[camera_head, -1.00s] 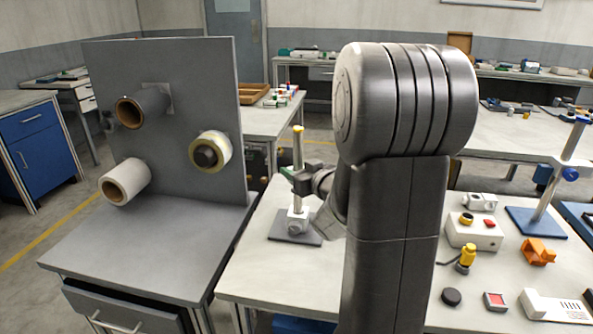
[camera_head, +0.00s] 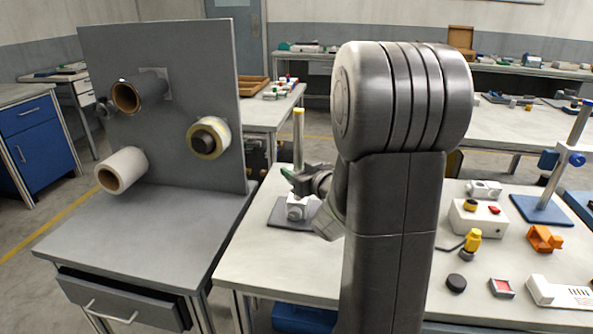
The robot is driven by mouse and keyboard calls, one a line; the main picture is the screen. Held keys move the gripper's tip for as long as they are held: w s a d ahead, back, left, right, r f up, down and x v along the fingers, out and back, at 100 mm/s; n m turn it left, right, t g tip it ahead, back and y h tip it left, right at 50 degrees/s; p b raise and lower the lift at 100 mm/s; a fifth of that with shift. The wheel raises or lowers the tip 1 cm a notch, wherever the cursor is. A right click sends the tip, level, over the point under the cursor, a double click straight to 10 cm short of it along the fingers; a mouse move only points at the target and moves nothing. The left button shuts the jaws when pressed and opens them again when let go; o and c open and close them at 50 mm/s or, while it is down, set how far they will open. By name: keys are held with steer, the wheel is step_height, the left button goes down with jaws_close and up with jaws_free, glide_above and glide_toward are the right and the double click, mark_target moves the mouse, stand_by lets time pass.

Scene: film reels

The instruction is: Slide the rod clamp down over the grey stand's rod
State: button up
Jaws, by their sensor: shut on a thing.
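The grey stand (camera_head: 280,216) is on the near table, left of my arm. Its upright rod (camera_head: 298,145) has a yellow tip, which stands clear above my gripper. A small green piece, seemingly the rod clamp (camera_head: 287,173), is at my gripper (camera_head: 299,180), well below the rod's tip. My gripper is shut on it. The dark fingers and wrist hide most of the clamp, so I cannot tell whether it is around the rod or beside it. A whitish block with a round knob (camera_head: 296,211) sits low on the stand, under my gripper.
A grey panel (camera_head: 180,90) with several rolls stands at left. Right of my arm are a blue stand (camera_head: 540,210), a button box (camera_head: 478,222), an orange part (camera_head: 543,239) and small items. The table front (camera_head: 290,270) before the grey stand is clear.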

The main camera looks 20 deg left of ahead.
stand_by(0.3)
steer(key=shift+f+b, duration=2.15)
steer(key=shift+f, duration=0.35)
steer(key=o, duration=1.2)
steer(key=shift+f, duration=0.1)
steer(key=shift+c, duration=0.2)
steer(key=shift+d, duration=0.1)
steer(key=shift+s+d+r, duration=0.2)
steer(key=shift+d, duration=0.1)
steer(key=p+v, duration=0.2)
steer(key=v, duration=1.1)
steer(key=shift+a+f, duration=0.1)
steer(key=shift+f, duration=0.05)
